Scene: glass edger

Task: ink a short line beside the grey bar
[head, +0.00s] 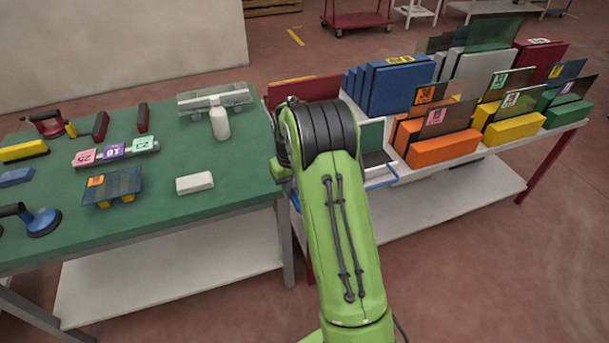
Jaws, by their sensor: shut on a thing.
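My green arm rises through the middle of the head view and bends at a black joint. My gripper is hidden behind it, so neither the jaws nor anything in them shows. No pen or inked line can be made out. On the green-topped table (160,215), a low grey bar (150,146) carries pink, purple and green number tags. A longer pale grey piece (240,97) lies at the back right, behind a white bottle (219,120); I cannot tell which one the task means. A dark glass pane (125,181) with an orange tag rests on yellow blocks.
A white block (195,183) lies near the table's front. A blue suction cup (44,221), a yellow block (22,151) and dark red bars (100,126) are at the left. A rack (408,176) of coloured blocks and glass panes stands at the right.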

